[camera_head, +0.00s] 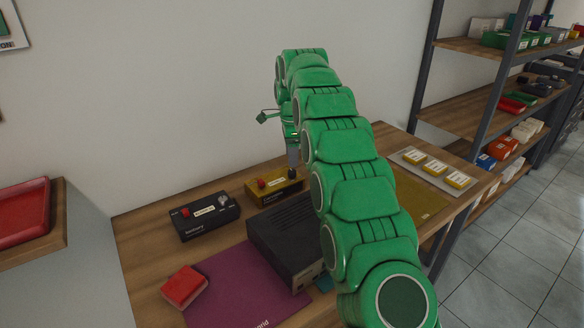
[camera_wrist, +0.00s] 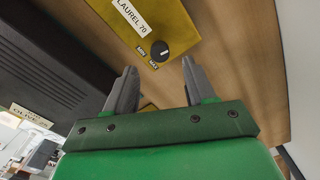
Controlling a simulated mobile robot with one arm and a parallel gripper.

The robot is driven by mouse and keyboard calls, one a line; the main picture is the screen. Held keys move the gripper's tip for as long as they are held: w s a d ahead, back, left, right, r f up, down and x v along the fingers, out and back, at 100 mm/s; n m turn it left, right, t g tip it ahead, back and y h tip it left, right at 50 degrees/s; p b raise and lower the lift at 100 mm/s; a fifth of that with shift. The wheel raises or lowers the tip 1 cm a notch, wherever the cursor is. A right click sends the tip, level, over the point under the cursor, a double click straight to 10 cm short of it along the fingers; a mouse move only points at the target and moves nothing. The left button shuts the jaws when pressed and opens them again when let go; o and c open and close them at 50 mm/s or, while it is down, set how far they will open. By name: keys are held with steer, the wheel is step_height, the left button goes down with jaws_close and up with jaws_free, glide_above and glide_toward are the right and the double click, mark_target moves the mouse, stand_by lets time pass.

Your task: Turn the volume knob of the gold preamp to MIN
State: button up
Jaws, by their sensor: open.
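The gold preamp (camera_head: 262,195) sits at the back of the wooden bench, with a red button on its left. In the wrist view its gold face (camera_wrist: 175,22) carries a label reading LAUREL 70. A small pale mark is on the knob. My gripper (camera_wrist: 159,68) is open, its two grey fingers pointing toward the knob, one either side of it in the picture and apart from it. In the head view my gripper (camera_head: 293,155) is just above the knob's end of the preamp.
A black unit (camera_head: 208,222) with a red button and silver knob stands left of the preamp. A large dark hifi box (camera_head: 285,235) stands in front. A red box (camera_head: 184,287) rests by a purple mat (camera_head: 225,275). A tray (camera_head: 408,158) of yellow boxes lies right.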

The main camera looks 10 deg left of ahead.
mark_target(292, 171)
steer(key=shift+f, duration=2.65)
steer(key=shift+c, duration=0.3)
jaws_close()
